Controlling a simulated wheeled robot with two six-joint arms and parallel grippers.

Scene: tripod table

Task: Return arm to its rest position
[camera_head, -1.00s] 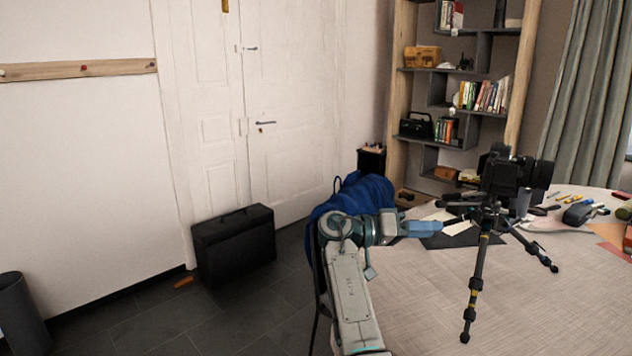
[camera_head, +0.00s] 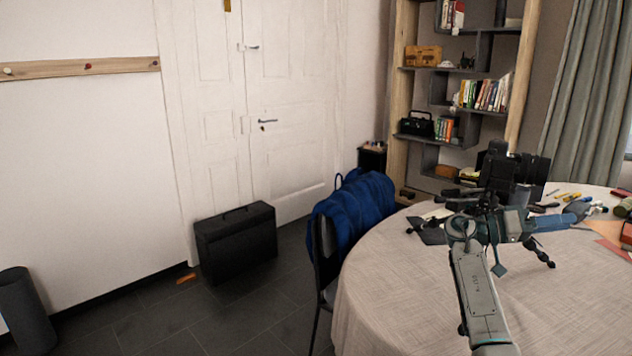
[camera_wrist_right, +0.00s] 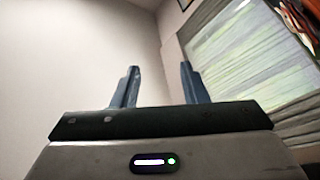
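My right gripper (camera_head: 580,212) points to the right over the table in the head view. In the right wrist view its two blue fingers (camera_wrist_right: 160,85) stand apart with nothing between them. My right arm passes in front of the tripod (camera_head: 541,254) and hides much of it. A black camera (camera_head: 500,168) sits upright on top of the tripod, which stands on the round table (camera_head: 385,300). My left gripper is in neither view.
Pens, tools and papers (camera_head: 606,232) lie on the table's right side. A chair with a blue jacket (camera_head: 358,210) stands at the table's left edge. A black case (camera_head: 237,242) stands by the door.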

